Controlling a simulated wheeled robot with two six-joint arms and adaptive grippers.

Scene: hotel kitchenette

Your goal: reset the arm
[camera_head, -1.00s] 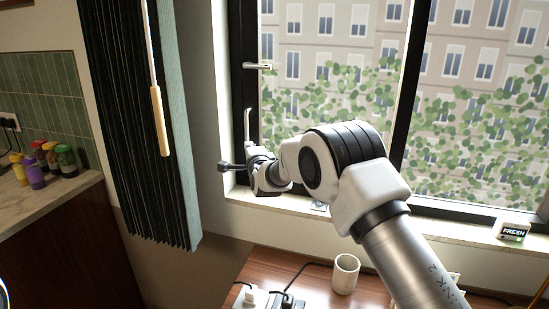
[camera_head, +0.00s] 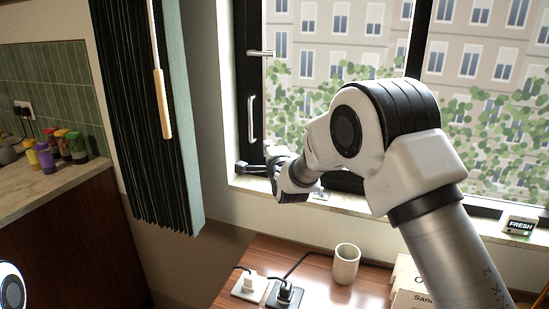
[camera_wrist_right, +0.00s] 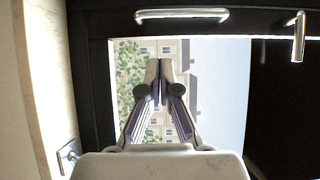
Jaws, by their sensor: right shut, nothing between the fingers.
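My right arm reaches from the lower right towards the window (camera_head: 351,120). My right gripper (camera_head: 242,168) is at the lower left of the window frame, above the sill, pointing left. Its two dark fingers (camera_wrist_right: 159,70) are together with nothing between them in the right wrist view, the window glass behind them. A white rounded part at the bottom left of the head view looks like part of my left arm; my left gripper is not in view.
Window handles (camera_head: 251,118) are on the dark frame; two show in the wrist view (camera_wrist_right: 181,15). A dark curtain (camera_head: 150,130) hangs left. Below, a wooden table (camera_head: 315,285) holds a cup (camera_head: 346,263) and plugs (camera_head: 285,291).

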